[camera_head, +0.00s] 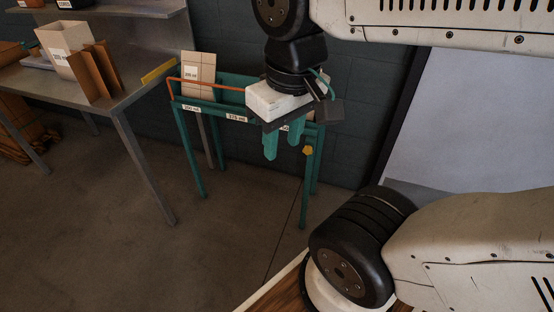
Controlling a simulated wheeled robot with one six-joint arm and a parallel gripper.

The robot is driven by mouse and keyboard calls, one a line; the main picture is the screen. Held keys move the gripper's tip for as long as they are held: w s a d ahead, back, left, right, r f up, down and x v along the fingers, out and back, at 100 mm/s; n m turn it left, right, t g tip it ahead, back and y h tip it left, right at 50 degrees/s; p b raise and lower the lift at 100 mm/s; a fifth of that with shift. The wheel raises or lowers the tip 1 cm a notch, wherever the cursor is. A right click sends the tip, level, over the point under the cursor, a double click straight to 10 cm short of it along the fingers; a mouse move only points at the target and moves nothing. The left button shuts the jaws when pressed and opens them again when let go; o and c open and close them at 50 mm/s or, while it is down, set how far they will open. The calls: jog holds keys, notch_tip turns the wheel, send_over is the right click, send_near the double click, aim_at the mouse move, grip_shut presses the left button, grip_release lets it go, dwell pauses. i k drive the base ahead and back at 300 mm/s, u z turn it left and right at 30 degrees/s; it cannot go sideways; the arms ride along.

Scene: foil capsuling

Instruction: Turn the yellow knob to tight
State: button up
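The small yellow knob (308,150) sits on the right front leg of a green metal stand (183,140), below the top rail. Its setting is too small to read. My gripper (283,152) hangs in front of the right part of the stand, fingers pointing down. Its two teal fingers are apart, with a gap and nothing seen between them. The fingertips are to the left of the knob in the picture, at about its height, and not seen touching it. How far they are from it in depth is hard to tell.
The stand has labelled slots along its front, an orange rail (215,85) and a cardboard piece (199,72) in its left end. A metal table (122,100) with boxes stands to the left. A pale panel (465,110) is at the right. The floor before the stand is clear.

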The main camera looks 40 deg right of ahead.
aim_at(307, 150)
jog(key=u, duration=0.05)
jog(key=k, duration=0.65)
jog(key=z, duration=0.9)
jog(key=i, duration=0.5)
jog(key=u, duration=0.05)
